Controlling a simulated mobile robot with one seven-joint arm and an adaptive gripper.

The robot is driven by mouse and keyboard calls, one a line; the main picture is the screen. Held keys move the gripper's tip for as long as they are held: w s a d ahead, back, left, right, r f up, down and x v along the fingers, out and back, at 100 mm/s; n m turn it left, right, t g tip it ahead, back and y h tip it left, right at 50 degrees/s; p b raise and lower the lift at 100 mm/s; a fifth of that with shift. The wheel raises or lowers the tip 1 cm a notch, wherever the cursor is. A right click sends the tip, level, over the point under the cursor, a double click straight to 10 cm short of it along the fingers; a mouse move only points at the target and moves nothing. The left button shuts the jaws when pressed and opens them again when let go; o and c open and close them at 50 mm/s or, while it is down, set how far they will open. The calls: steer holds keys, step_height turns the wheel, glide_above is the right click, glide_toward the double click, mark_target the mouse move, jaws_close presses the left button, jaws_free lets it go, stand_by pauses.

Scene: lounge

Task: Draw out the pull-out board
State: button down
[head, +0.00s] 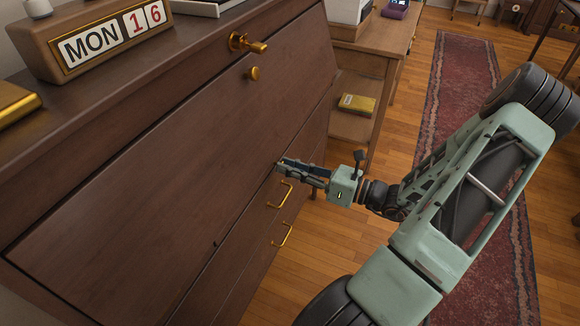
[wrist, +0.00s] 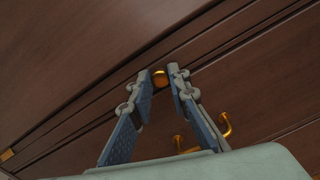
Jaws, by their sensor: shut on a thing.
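The pull-out board (head: 232,222) is a narrow brown wooden strip in the front of the cabinet, between the large sloping panel and the drawers. It also shows as a diagonal strip in the wrist view (wrist: 85,115). A small gold knob (wrist: 159,78) on it shows at my fingertips in the wrist view. My gripper (head: 281,164) is at the board's right part in the head view, its fingers closed on the knob. The fingers hide part of the knob. The board looks about level with the front; any small gap is too fine to tell.
Gold drawer handles (head: 283,234) sit below my gripper. The large front panel (head: 150,165) has a gold knob and key fitting at its top. A calendar block (head: 95,38) stands on the cabinet top. A side table (head: 362,65) is beyond; wooden floor and a red rug (head: 455,90) lie right.

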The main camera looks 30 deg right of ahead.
steer(key=shift+s, duration=0.1)
steer(key=p+v, duration=0.3)
steer(key=v, duration=1)
steer(key=shift+d, duration=0.15)
steer(key=shift+s+f, duration=0.1)
steer(key=c, duration=2)
jaws_free()
steer(key=shift+s+d, duration=0.1)
steer(key=shift+o, duration=0.9)
